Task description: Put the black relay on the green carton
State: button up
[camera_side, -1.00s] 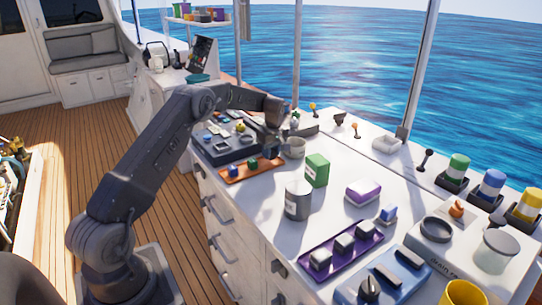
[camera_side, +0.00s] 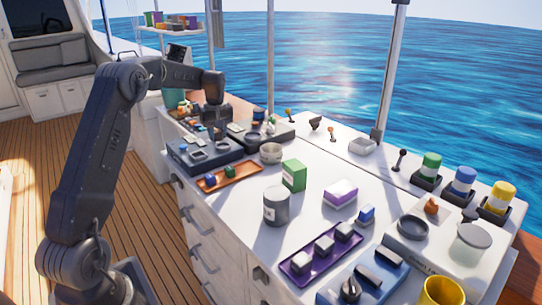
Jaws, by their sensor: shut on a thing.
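The green carton (camera_side: 293,175) stands upright on the white counter, with a light label on one side. My gripper (camera_side: 217,128) points down over the far left part of the counter, well behind and left of the carton. It is shut on a small dark thing at its tips, which fits the black relay. The tips are small and dark here, so its outline is hard to make out. I see no other clear black relay on the counter.
A grey can (camera_side: 276,207) stands in front of the carton and a pale cup (camera_side: 271,153) behind it. An orange tray (camera_side: 240,174) with small blocks lies to its left. A purple-and-white box (camera_side: 341,193) lies to its right. A purple tray (camera_side: 300,264) is nearer.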

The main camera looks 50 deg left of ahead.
jog(key=w+d+r+m+t+h, duration=0.1)
jog(key=w+d+r+m, duration=0.2)
jog(key=d+m, duration=0.35)
jog(key=w+d+r+m, duration=0.3)
jog(key=d+r+m, duration=0.15)
jog(key=m, duration=0.45)
send_over(296, 164)
notch_tip(296, 164, down, 8)
jog(key=shift+s+a+r, duration=0.1)
jog(key=shift+a+r, duration=0.05)
jog(key=shift+r, duration=0.1)
jog(key=shift+f, duration=1.9)
jog(key=shift+f, duration=0.1)
jog(key=o, duration=0.9)
jog(key=shift+f, duration=0.1)
